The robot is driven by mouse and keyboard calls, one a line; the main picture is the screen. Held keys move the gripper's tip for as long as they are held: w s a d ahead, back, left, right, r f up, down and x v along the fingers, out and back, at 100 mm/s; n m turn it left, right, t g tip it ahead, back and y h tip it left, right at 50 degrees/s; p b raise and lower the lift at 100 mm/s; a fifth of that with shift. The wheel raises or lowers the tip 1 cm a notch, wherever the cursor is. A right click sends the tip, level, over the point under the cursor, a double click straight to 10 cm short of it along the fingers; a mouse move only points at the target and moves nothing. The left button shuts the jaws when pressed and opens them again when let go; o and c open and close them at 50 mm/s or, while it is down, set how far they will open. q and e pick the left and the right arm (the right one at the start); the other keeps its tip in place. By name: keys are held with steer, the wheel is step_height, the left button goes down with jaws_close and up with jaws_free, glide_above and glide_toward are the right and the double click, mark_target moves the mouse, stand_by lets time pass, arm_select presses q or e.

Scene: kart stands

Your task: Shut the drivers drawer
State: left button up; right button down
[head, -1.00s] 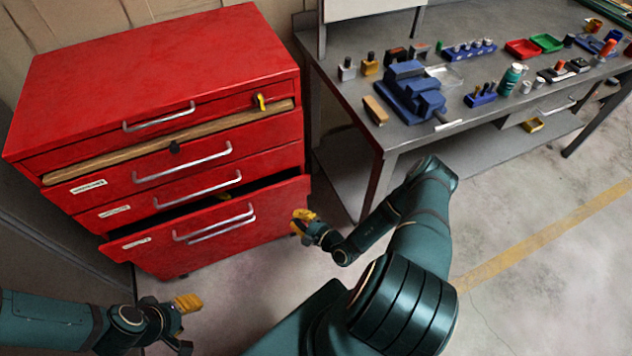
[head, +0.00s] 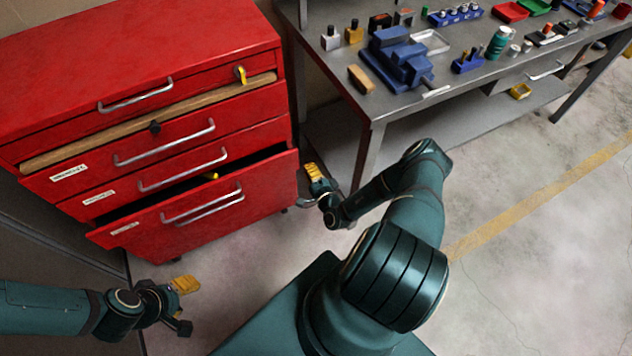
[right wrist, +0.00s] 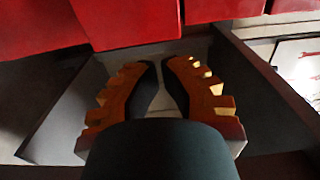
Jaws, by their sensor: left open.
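The red tool cabinet (head: 150,75) stands at the left in the head view. Its bottom drawer (head: 215,218) is partly out, with a dark gap above its front and something small and yellow inside. The drawers above it look closed. The labels are too small to read, so I cannot tell which one says drivers. My left gripper (head: 183,302) is open and empty, in front of and below the cabinet's left part. My right gripper (head: 318,186) is just right of the bottom drawer's right edge. In the right wrist view its fingers (right wrist: 160,75) lie close together with nothing visible between them, below red fronts.
A grey workbench (head: 350,105) with a blue vise (head: 398,60), small tools and trays stands right of the cabinet. Its near leg (head: 368,155) is close to my right gripper. The floor (head: 540,220) at the right is clear.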

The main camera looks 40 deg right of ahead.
steer(key=b+x, duration=0.1)
steer(key=x, duration=0.4)
steer(key=shift+w+d, duration=0.1)
steer(key=shift+w, duration=0.25)
steer(key=x, duration=0.5)
steer(key=shift+w+d+r, duration=0.1)
steer(key=shift+w, duration=0.05)
steer(key=shift+d, duration=0.1)
